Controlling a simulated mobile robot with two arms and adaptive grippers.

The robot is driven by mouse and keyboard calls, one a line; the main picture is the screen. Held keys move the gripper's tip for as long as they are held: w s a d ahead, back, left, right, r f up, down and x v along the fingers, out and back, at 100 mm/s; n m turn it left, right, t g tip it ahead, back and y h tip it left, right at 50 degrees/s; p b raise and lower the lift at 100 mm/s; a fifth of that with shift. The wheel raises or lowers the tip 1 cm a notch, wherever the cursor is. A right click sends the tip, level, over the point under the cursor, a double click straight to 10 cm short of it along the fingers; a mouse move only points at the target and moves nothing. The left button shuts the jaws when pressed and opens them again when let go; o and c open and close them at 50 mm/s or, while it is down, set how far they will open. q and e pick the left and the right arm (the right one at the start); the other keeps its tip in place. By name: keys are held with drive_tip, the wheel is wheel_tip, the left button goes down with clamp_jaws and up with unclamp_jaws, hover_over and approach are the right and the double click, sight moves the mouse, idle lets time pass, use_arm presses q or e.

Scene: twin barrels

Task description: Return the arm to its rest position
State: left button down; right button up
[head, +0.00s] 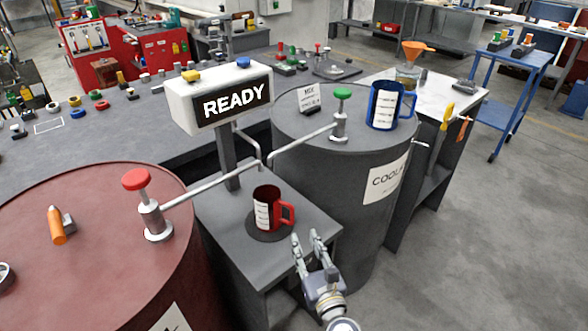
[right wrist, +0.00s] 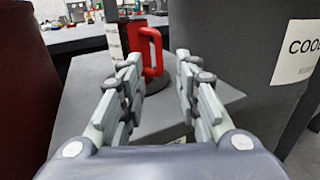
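My right gripper (head: 306,240) is open and empty in front of the small grey stand, a little to the right of and nearer than the red mug (head: 268,209). In the right wrist view its two fingers (right wrist: 158,85) are spread, and the mug's red handle (right wrist: 152,52) shows beyond them, not between the tips as far as I can tell. The mug stands upright on a dark round pad (head: 262,236) and has a white scale label. My left gripper is not in view.
A red barrel (head: 85,225) with a red-knobbed tap (head: 136,180) is on the left. A grey barrel (head: 325,200) with a green-knobbed tap (head: 342,93) and a blue mug (head: 382,104) on top is on the right. A sign reading READY (head: 220,95) stands between. Floor at right is clear.

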drive_tip(key=s+d+f+m+g+h, duration=0.1)
drive_tip(key=s+d+m+g+h, duration=0.3)
drive_tip(key=d+m, duration=0.6)
drive_tip(key=s+d+f+m+g+h, duration=0.2)
drive_tip(key=s+d+m+h, duration=0.35)
drive_tip(key=m, duration=0.75)
drive_tip(key=s+a+f+m+g+y, duration=0.1)
drive_tip(key=s+m+g+y, duration=0.25)
drive_tip(key=s+m, duration=0.5)
drive_tip(key=s+a+f+m+g+y, duration=0.15)
drive_tip(key=s+m+g, duration=0.35)
drive_tip(key=s, duration=0.7)
wheel_tip(320, 180, down, 24)
drive_tip(key=s+f+p, duration=0.1)
drive_tip(key=p, duration=0.1)
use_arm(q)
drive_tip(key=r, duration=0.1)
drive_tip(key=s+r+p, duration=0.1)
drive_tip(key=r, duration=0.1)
use_arm(e)
drive_tip(key=s+d+f+g, duration=0.1)
drive_tip(key=s+f, duration=0.6)
drive_tip(key=s, duration=0.1)
drive_tip(key=s+d+f+g, duration=0.1)
drive_tip(key=s+d+f, duration=0.1)
drive_tip(key=s+f, duration=0.6)
drive_tip(key=shift+s+d, duration=0.25)
drive_tip(key=shift+s, duration=0.4)
